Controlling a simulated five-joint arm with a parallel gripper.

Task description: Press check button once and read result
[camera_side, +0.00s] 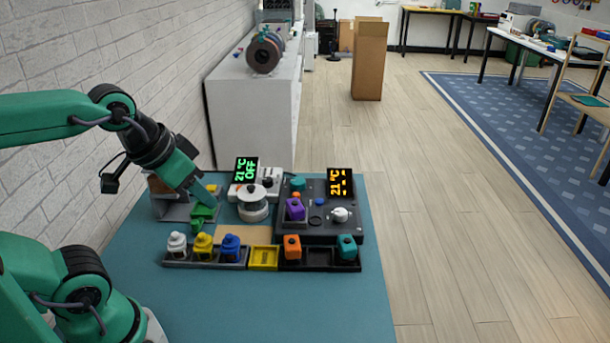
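A dark panel (312,232) stands on the teal table, with an orange-lit display (340,183) that reads 21 °C above small marks I cannot make out. On the panel are a small blue round part (320,202), a teal knob-like part (298,183), a purple block (295,209) and a white knob-like part (340,214). I cannot tell which is the check button. My gripper (203,213) is left of the panel, low over a grey stand (173,208), apart from the panel. Its fingertips are too small to tell open from shut.
A white device with a green display (245,171) reading 21 °C OFF holds a white pot (253,204). In front, a dark rack (205,265) holds white, yellow and blue bottles; a yellow tray (263,258) and orange and teal blocks sit beside it. The table's front is clear.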

